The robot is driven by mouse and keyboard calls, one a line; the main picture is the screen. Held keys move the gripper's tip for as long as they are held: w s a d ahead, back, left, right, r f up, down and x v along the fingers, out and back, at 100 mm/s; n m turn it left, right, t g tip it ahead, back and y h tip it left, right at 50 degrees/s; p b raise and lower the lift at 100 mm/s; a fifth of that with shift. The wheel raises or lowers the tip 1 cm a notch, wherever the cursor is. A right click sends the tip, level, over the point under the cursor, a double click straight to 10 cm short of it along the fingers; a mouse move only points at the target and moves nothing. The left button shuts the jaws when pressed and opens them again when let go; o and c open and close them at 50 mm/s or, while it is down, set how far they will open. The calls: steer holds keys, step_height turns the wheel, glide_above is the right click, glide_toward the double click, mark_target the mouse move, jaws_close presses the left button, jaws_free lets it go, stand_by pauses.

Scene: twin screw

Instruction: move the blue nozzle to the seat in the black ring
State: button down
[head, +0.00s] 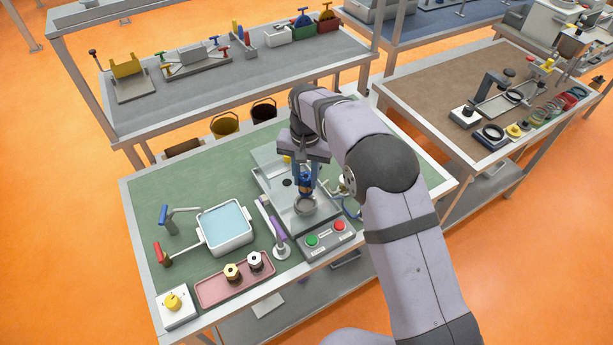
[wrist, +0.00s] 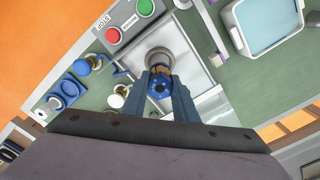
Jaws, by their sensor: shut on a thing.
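The blue nozzle (head: 306,186) is between the fingers of my gripper (head: 306,174), which is shut on it. In the wrist view the nozzle (wrist: 160,84) shows its blue end and a brass-coloured band between the fingertips (wrist: 160,88). A grey ring (head: 304,207) stands on the metal plate close below the nozzle, and it also shows behind the nozzle in the wrist view (wrist: 157,56). I cannot tell whether the nozzle touches this ring. A dark round spot (head: 287,182) lies on the plate to the left; I cannot tell if it is the black ring.
A control box (head: 325,240) with green and red buttons stands in front of the plate. A purple-handled tool (head: 276,238), a water tray (head: 225,228) and a pink tray (head: 235,285) with two nuts are to the left. Green bench top is free at the back left.

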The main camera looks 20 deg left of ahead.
mark_target(306, 191)
steer(key=shift+f+b, duration=1.6)
steer(key=shift+f, duration=0.55)
steer(key=shift+f, duration=1.05)
stand_by(0.5)
stand_by(0.9)
steer(key=c, duration=0.8)
jaws_free()
steer(key=shift+o, duration=0.2)
steer(key=shift+r, duration=0.15)
steer(key=shift+r+p, duration=2.5)
steer(key=shift+r, duration=0.85)
steer(key=shift+d, duration=0.1)
